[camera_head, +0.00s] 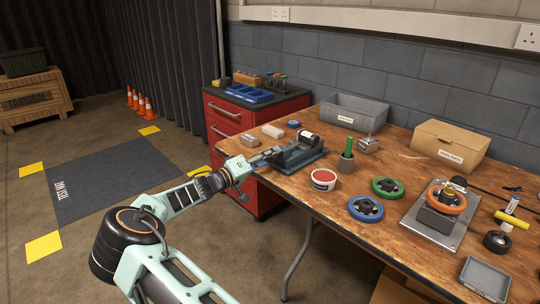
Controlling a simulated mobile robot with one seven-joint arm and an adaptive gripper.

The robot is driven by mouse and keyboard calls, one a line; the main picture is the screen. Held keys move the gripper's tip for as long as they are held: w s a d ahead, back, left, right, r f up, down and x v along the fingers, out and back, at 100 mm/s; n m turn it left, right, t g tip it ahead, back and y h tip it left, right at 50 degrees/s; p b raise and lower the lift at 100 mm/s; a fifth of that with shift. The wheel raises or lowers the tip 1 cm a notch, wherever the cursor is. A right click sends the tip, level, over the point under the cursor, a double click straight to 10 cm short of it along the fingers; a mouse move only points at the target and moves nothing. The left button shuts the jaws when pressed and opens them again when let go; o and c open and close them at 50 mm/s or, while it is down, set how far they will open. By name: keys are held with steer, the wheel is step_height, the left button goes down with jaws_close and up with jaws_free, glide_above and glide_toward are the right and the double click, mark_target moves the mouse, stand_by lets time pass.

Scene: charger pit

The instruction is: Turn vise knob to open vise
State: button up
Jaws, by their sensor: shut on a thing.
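The dark blue-grey vise (298,158) sits near the left end of the wooden workbench. A dark cylinder with a pale end (308,137) is at its far end; I cannot tell whether the jaws grip it. My arm reaches in from the lower left, and my gripper (268,156) is at the near left end of the vise. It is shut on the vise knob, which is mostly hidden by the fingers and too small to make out. The opening between the vise jaws is not clear from here.
A red tool cabinet (235,116) stands left of the bench. The bench's front edge is below my gripper.

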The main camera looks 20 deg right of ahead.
steer(key=n+p, duration=0.2)
steer(key=n, duration=0.4)
steer(key=shift+f+n, duration=0.1)
steer(key=shift+n, duration=0.2)
steer(key=n+p, duration=0.3)
steer(key=n, duration=0.3)
steer(key=shift+f, duration=0.1)
steer(key=n+p, duration=0.2)
steer(key=n, duration=0.4)
steer(key=shift+s+f+n+p, duration=0.1)
steer(key=shift+n+p, duration=0.2)
steer(key=shift+p, duration=0.1)
steer(key=n+p, duration=0.2)
steer(key=n, duration=0.4)
steer(key=shift+s+d, duration=0.1)
steer(key=n+p, duration=0.1)
steer(key=n, duration=0.5)
steer(key=shift+s+n, duration=0.1)
steer(key=shift+n, duration=0.3)
steer(key=n+p, duration=0.1)
steer(key=n, duration=0.7)
steer(key=n+p, duration=0.1)
steer(key=n, duration=0.3)
steer(key=shift+r+n, duration=0.25)
steer(key=shift+n, duration=0.05)
steer(key=n+p, duration=0.1)
steer(key=n, duration=0.4)
steer(key=shift+n, duration=0.4)
